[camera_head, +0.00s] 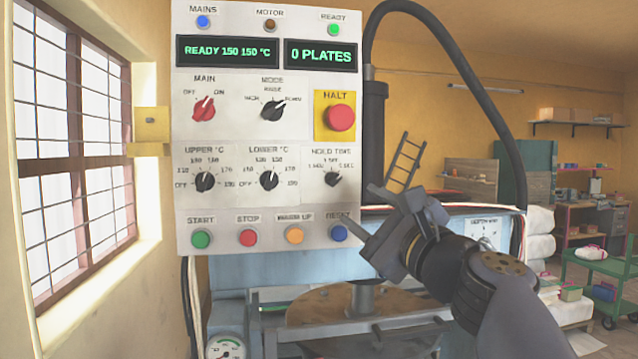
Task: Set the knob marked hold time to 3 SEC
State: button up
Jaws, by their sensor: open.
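The hold time knob (333,179) is a small black knob at the right of the pale control panel (222,150). Small markings in SEC sit above and to either side of it. Its pointer seems to lean to the upper right, but it is too small to tell which mark it is on. My gripper (370,222) is in front of the panel's lower right corner, below and right of the knob. Its jaws are open and empty, and it appears apart from the knob. The knob is not hidden by the gripper.
The red HALT button (341,117) is just above the knob, and the blue RESET button (338,233) is below it, close to the gripper. The lower °C knob (269,180) is to the left. A thick black hose (518,150) arches at the right.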

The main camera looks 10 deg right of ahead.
aim_at(336, 181)
jog(key=shift+m+t+h, duration=0.3)
jog(key=shift+m, duration=0.3)
jog(key=p+x, duration=0.1)
jog(key=x, duration=0.2)
jog(key=p+x, duration=0.1)
jog(key=x, duration=0.3)
jog(key=p+x, duration=0.1)
jog(key=x, duration=0.2)
jog(key=shift+w+d+r, duration=0.2)
jog(key=shift+w+d, duration=0.1)
jog(key=shift+d, duration=0.05)
jog(key=shift+c, duration=0.2)
jog(key=c, duration=0.9)
jog(key=shift+c, duration=0.2)
